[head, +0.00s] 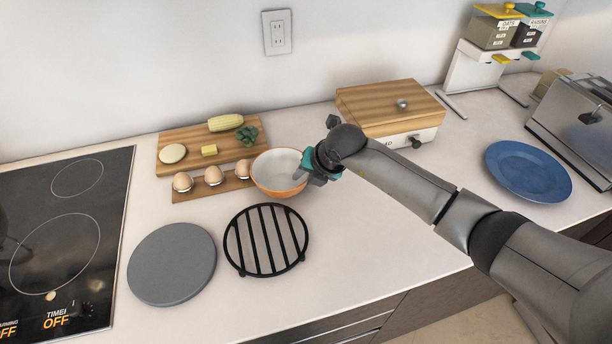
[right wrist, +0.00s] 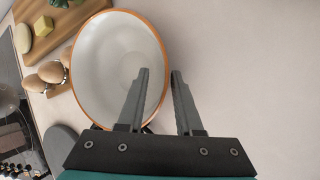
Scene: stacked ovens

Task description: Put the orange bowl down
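The orange bowl (head: 276,186), white inside with an orange rim, is left of centre in the head view. My right gripper (head: 308,172) is at its right edge. In the right wrist view the bowl (right wrist: 105,60) fills the upper left. The fingers of my right gripper (right wrist: 160,72) straddle its rim, one over the inside and one outside, and I take it as gripped. The bowl looks roughly level and empty. I cannot tell whether its base touches the counter. My left gripper is not in view.
A black round trivet (head: 267,240) and a grey round plate (head: 172,263) lie in front. An egg holder (head: 190,194) and a cutting board (head: 168,142) are left of the bowl. A wood-lidded box (head: 390,105) stands behind. Bare counter (head: 360,240) lies right of the trivet.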

